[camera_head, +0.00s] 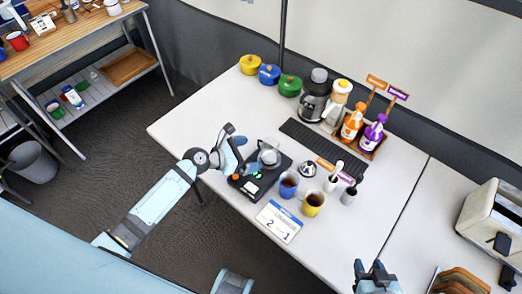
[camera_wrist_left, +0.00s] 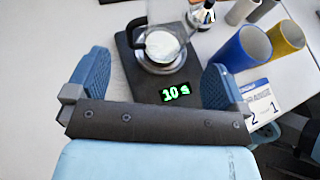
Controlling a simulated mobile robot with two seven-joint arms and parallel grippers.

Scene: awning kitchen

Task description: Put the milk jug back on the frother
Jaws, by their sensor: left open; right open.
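The milk jug (camera_head: 269,157) is clear glass with white milk and a black handle. In the left wrist view the jug (camera_wrist_left: 165,48) appears to stand upright on the dark frother base (camera_wrist_left: 150,88), whose green display reads "10 s". The frother base (camera_head: 246,190) also shows in the head view, partly hidden by my left arm and the jug. My left gripper (camera_head: 243,152) is open and empty, beside the jug. In the left wrist view the open fingers of my left gripper (camera_wrist_left: 155,66) spread either side of the base. My right gripper (camera_head: 375,271) is open at the lower right, away from the jug.
A blue cup (camera_head: 289,187) and a yellow cup (camera_head: 313,204) stand right of the frother. A number card (camera_head: 279,221) lies in front. A dark keyboard-like strip (camera_head: 318,145), a grinder (camera_head: 316,92) and bottles stand behind. The table's left part is clear.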

